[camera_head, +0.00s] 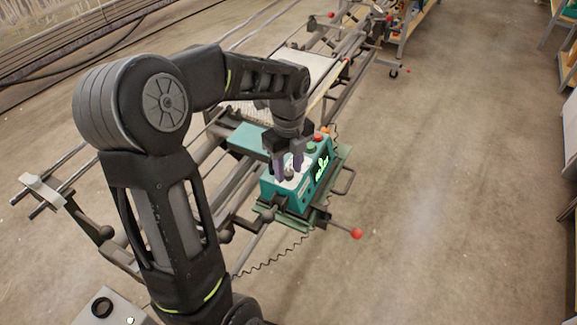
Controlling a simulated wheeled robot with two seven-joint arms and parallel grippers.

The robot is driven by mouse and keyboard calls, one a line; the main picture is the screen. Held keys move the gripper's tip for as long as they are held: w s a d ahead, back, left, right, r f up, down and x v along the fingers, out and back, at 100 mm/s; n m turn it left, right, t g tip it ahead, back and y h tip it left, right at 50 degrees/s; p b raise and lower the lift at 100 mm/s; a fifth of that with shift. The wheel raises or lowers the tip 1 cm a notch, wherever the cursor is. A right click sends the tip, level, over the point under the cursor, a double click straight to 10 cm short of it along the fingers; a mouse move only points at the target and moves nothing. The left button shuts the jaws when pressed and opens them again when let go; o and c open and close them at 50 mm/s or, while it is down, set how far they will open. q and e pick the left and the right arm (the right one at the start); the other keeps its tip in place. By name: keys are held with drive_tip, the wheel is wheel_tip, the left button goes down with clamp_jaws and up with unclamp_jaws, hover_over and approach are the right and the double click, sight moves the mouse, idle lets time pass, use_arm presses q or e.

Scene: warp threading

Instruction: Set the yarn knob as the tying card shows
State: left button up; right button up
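A teal control box (318,183) with a pale top panel stands on a green base in the middle of the view. A small dark knob (289,174) sits on its top panel. My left gripper (289,168) points down over this panel, its two purple fingers apart on either side of the knob. I cannot tell whether the fingers touch it. A lit green display (321,165) shows on the box's right face, too small to read. I cannot make out a tying card. My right gripper is not in view.
Green, red and orange buttons (318,137) stand at the box's far end, close to the gripper. A red-tipped lever (356,233) juts out at front right. Metal rails and frame parts surround the box. Open floor (450,180) lies to the right.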

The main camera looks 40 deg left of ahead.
use_arm(q)
clamp_jaws()
drive_tip(key=shift+n, duration=0.4)
drive_tip(key=n+b, duration=0.1)
drive_tip(key=n, duration=0.3)
drive_tip(key=n+b, duration=0.1)
drive_tip(key=n, duration=0.5)
drive_tip(key=n+b, duration=0.1)
drive_tip(key=n, duration=0.8)
drive_tip(key=shift+n+b, duration=0.3)
drive_tip(key=shift+n, duration=1.8)
